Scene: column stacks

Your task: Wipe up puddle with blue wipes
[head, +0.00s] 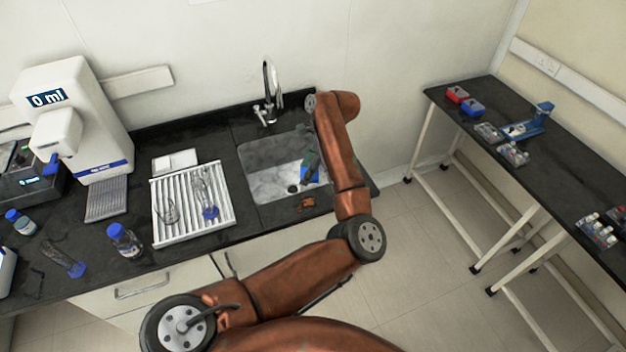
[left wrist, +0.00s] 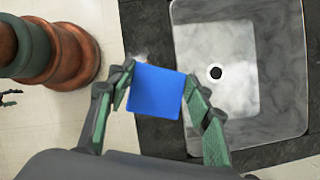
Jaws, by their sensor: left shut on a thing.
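A blue wipe (left wrist: 157,92) is held flat between the fingers of my left gripper (left wrist: 158,78), which is shut on it. In the head view the blue wipe (head: 313,176) shows beside the dark fingers of my left gripper (head: 306,163), over the right part of the sink. In the left wrist view the wipe is above the black counter strip along the sink. A small pale patch shows on that strip just beyond the wipe; I cannot tell whether it is the puddle. A small orange-brown patch (head: 307,202) lies on the counter's front strip. My right gripper is not in view.
The grey sink (head: 272,183) has a tall tap (head: 269,95) behind it. A white ribbed drying rack (head: 190,228) with glassware stands left of it. A blue-capped bottle (head: 124,240) and a white dispenser (head: 75,120) are farther left. A black side table (head: 560,165) stands at right.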

